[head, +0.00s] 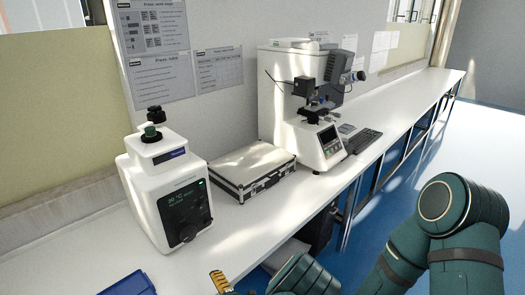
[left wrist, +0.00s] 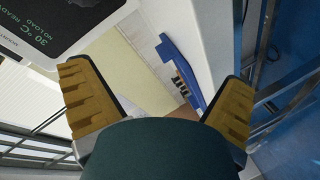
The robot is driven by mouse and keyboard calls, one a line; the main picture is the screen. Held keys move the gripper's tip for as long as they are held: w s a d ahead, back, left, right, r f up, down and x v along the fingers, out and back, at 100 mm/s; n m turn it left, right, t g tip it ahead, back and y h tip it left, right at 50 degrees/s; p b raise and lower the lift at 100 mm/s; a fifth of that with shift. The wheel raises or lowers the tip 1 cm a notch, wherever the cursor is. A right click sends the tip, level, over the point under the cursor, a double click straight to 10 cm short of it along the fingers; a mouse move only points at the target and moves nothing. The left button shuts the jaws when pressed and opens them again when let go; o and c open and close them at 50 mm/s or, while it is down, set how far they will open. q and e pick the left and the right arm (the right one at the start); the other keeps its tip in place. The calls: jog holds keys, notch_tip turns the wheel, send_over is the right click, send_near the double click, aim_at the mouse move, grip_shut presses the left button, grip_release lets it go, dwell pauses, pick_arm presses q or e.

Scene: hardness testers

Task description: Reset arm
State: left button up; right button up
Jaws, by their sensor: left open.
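My left gripper (left wrist: 158,82) is open in the left wrist view, with its two yellow ribbed fingers wide apart and nothing between them. In the head view a yellow finger of it (head: 219,282) shows at the bottom edge, in front of the bench; the rest is cut off. Teal links of my own arm fill the lower right. My right gripper is not seen in either view.
A white machine with a dark display (head: 185,212) stands near the front left of the bench. Beside it lies a silver case (head: 252,168). A blue tray (head: 128,284) is at the bottom left.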

pick_arm(q)
jog(key=s+a+f+n+g+h, duration=0.4)
jog(key=s+f+n+g, duration=0.45)
jog(key=s+n, duration=0.4)
jog(key=s+d+f+n+g+h+b, duration=0.1)
jog(key=s+d+n+g+h, duration=0.2)
jog(key=n, duration=0.4)
jog(key=s+d+n+h, duration=0.3)
jog(key=s+n+h, duration=0.15)
jog(key=n, duration=0.25)
jog(key=w+d+r+n+t+h, duration=0.1)
jog(key=r+n+t+h, duration=0.1)
jog(key=n, duration=1)
jog(key=w+d+r+n+t+h+b, duration=0.1)
jog(key=r+n, duration=0.4)
jog(key=n, duration=0.8)
jog(key=shift+w+d+r+t+h, duration=0.2)
jog(key=shift+w+d+t+h, duration=0.45)
jog(key=shift+t+h, duration=0.6)
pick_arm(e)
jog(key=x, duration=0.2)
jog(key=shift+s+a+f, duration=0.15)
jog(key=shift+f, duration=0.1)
